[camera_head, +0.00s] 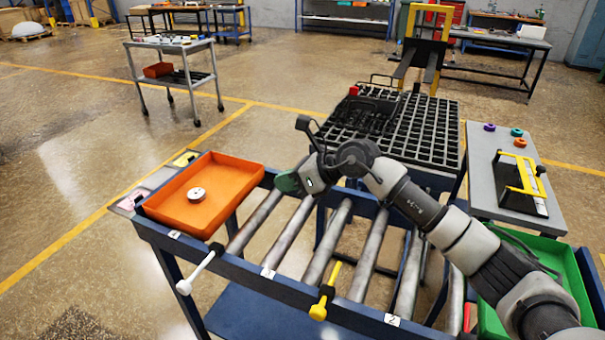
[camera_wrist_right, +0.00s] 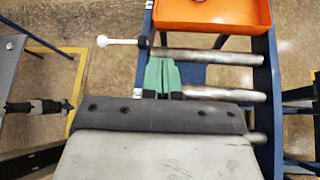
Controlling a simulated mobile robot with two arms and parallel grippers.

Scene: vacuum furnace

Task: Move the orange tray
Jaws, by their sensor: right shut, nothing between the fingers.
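The orange tray (camera_head: 230,169) sits at the left end of the blue roller conveyor, with a small silvery disc (camera_head: 197,194) in it. Its near part also shows at the top of the right wrist view (camera_wrist_right: 212,28). My right gripper (camera_head: 289,183), with green fingers, is over the rollers to the right of the tray, apart from it. In the right wrist view the green fingers (camera_wrist_right: 162,76) are together with nothing between them. My left gripper is not in the head view.
Along the conveyor's front rail are a white-handled lever (camera_head: 191,279) and a yellow-handled one (camera_head: 321,302). A black grid rack (camera_head: 425,125) stands behind, and a green tray (camera_head: 560,262) is at the right. Rollers right of the orange tray are bare.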

